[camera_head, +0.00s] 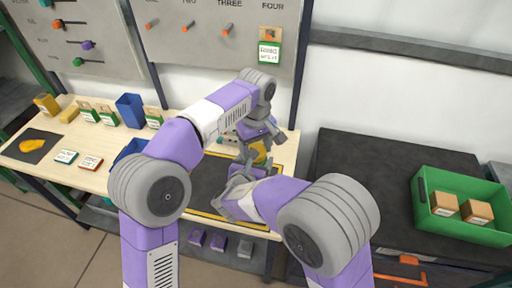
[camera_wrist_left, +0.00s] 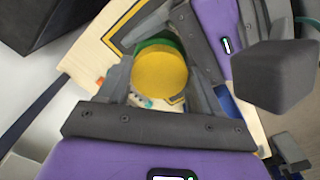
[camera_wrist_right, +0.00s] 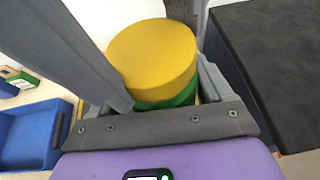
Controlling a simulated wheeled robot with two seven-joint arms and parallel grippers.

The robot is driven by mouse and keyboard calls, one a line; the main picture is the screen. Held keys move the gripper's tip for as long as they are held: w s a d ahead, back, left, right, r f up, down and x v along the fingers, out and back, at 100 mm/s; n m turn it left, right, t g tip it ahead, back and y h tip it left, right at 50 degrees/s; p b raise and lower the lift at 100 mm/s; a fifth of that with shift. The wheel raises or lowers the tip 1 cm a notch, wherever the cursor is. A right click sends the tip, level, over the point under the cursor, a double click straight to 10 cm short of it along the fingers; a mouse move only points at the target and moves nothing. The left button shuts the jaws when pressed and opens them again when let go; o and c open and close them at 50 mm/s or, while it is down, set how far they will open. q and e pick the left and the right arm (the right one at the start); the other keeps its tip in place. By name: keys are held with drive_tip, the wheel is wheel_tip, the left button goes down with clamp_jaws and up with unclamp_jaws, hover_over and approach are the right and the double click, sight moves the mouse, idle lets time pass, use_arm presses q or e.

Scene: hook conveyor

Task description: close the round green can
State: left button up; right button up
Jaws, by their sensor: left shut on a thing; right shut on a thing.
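The round green can (camera_wrist_right: 168,101) stands upright between the fingers of my right gripper (camera_head: 248,170) in the right wrist view. A thick yellow round lid (camera_wrist_right: 152,54) is on top of it, with a green band showing below. Whether the lid is fully seated cannot be told. My left gripper (camera_head: 257,143) comes from above and is shut on the lid, which also shows in the left wrist view (camera_wrist_left: 160,74) with the green can (camera_wrist_left: 157,45) behind it. In the head view the lid (camera_head: 260,152) is small and the grippers mostly hide the can.
The can is over a dark mat with a yellow border (camera_head: 207,178) on the wooden table (camera_head: 92,180). Blue bins (camera_head: 130,110) and small boxes stand to the left. A green crate (camera_head: 465,232) with brown boxes sits on the dark surface at right. A pegboard is behind.

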use_arm(q)
drive_tip(key=shift+s+a+f, duration=0.15)
drive_tip(key=shift+f, duration=0.65)
use_arm(e)
drive_tip(key=shift+w+d+r, duration=0.2)
use_arm(q)
drive_tip(key=o, duration=0.6)
use_arm(e)
clamp_jaws()
use_arm(q)
drive_tip(key=o, duration=0.4)
wheel_tip(320, 180, up, 4)
drive_tip(key=shift+r, duration=0.25)
use_arm(e)
drive_tip(key=shift+s+d+f, duration=0.1)
drive_tip(key=shift+f, duration=0.2)
use_arm(q)
drive_tip(key=shift+r, duration=0.2)
drive_tip(key=shift+o, duration=0.3)
use_arm(e)
drive_tip(key=shift+a+r, duration=0.1)
drive_tip(key=shift+a, duration=0.1)
use_arm(q)
drive_tip(key=shift+o, duration=0.7)
